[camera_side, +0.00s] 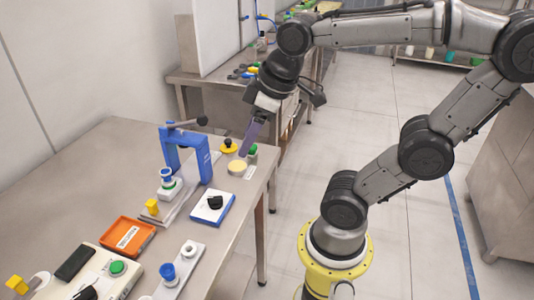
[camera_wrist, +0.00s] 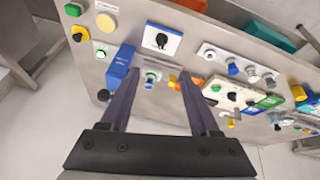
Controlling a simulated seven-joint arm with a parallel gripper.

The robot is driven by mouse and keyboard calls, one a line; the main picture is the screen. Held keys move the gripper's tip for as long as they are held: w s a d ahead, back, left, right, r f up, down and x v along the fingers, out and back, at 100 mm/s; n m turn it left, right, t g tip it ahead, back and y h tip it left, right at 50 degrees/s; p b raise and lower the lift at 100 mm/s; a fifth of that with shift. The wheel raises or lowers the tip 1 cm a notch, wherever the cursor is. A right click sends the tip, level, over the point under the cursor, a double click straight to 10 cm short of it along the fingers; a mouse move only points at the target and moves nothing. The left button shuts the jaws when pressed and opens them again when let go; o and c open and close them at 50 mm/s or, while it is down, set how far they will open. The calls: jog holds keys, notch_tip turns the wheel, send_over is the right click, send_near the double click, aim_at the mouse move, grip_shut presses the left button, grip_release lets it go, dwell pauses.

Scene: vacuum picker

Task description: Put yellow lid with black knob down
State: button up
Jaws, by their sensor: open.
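The yellow lid with the black knob (camera_side: 228,147) lies on the steel bench near its far right end, knob up. In the wrist view the lid (camera_wrist: 83,33) is at the upper left, outside the space between my fingers. My gripper (camera_side: 246,150) is open and its purple fingers point down, close to the lid in the side view. In the wrist view my gripper (camera_wrist: 159,74) shows two spread fingers with nothing held between them. A round cream-yellow piece (camera_side: 237,167) sits beside the lid, also seen in the wrist view (camera_wrist: 106,22).
A green-topped item (camera_side: 252,152) stands near the bench edge. A blue frame (camera_side: 188,150) with a lever stands to the left. A blue-white box with a black knob (camera_side: 213,206), an orange tray (camera_side: 127,236) and a control box with a green button (camera_side: 117,268) stand nearer.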

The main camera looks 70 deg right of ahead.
jog(key=s, duration=0.1)
jog(key=s+a+f+m, duration=0.1)
jog(key=s, duration=0.1)
jog(key=s+a+f+m, duration=0.1)
jog(key=shift+s+f+t, duration=0.2)
jog(key=shift+t, duration=0.2)
